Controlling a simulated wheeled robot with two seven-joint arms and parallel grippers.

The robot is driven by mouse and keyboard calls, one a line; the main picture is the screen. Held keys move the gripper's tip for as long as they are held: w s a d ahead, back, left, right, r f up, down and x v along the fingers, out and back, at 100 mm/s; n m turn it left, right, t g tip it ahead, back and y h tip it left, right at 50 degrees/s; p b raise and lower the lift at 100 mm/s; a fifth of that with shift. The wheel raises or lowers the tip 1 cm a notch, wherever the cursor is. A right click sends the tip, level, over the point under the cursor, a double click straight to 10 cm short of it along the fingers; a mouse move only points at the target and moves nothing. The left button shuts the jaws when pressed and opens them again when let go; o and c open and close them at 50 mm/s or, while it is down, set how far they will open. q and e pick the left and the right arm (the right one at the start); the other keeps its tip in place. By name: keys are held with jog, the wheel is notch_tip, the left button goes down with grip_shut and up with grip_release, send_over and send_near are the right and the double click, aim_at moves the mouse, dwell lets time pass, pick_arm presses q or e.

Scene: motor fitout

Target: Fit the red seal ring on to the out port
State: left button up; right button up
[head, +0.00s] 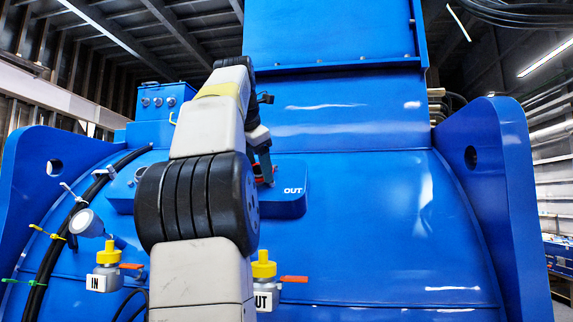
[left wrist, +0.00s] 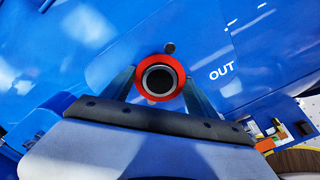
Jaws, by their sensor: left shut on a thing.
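The red seal ring (left wrist: 140,72) is between the two fingers of my left gripper (left wrist: 160,80) in the left wrist view. A grey round port with a dark bore (left wrist: 159,79) shows through the ring, so the ring lines up with it; I cannot tell how far on it sits. The white OUT label (left wrist: 221,71) is to its right. In the head view my left gripper (head: 264,172) is at the raised blue OUT pad (head: 290,205), with a bit of red at its tips. My arm hides the port there. My right gripper is not in view.
Below are two valves with yellow caps, the IN valve (head: 107,268) and the OUT valve (head: 264,278), with orange handles. A black cable (head: 55,240) with coloured ties and a grey round fitting (head: 86,223) are at left. The blue casing at right (head: 400,220) is clear.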

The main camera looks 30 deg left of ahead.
pick_arm(q)
jog(key=o, duration=1.4)
jog(key=shift+v, duration=3.9)
jog(key=shift+f, duration=0.1)
